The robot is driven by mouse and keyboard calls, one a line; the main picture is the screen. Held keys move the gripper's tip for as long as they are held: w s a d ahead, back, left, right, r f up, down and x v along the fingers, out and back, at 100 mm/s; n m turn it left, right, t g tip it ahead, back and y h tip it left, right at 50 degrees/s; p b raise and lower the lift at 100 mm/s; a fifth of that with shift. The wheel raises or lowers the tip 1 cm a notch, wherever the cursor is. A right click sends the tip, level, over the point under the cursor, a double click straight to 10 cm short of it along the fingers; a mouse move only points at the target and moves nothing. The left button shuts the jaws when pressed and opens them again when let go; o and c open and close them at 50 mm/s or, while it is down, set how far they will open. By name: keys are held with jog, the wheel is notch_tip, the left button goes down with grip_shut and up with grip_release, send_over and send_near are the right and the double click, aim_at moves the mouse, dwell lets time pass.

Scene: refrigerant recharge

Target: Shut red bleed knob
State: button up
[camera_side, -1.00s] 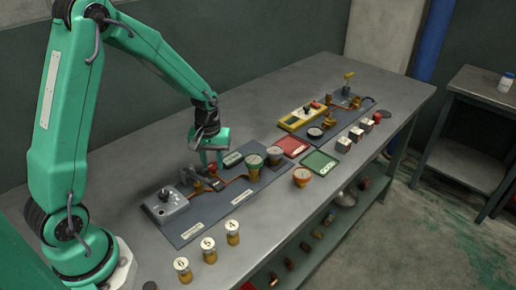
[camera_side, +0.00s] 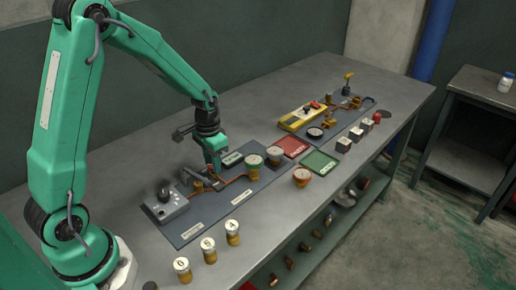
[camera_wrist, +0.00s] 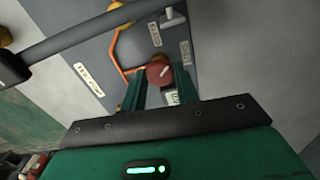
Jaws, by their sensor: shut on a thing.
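The red bleed knob (camera_wrist: 159,72) shows in the wrist view as a round red top with a pale pointer line slanting up to the right. My gripper (camera_wrist: 161,84) has its two green fingers on either side of it, shut on it. In the side view my gripper (camera_side: 213,166) points down at the grey valve panel (camera_side: 190,232), behind the copper pipe. There its fingers hide most of the knob.
A grey box with a black knob (camera_side: 166,203) stands at the panel's left. Several brass canisters (camera_side: 208,245) line the table's front. The table's back strip is clear.

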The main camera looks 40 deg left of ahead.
jog(key=m, duration=0.4)
jog(key=shift+m, duration=0.3)
jog(key=m, duration=0.3)
jog(key=shift+m, duration=0.4)
jog(key=o, duration=1)
jog(key=shift+c, duration=0.2)
jog(key=shift+r, duration=0.1)
notch_tip(320, 180, up, 7)
jog(key=shift+r, duration=0.4)
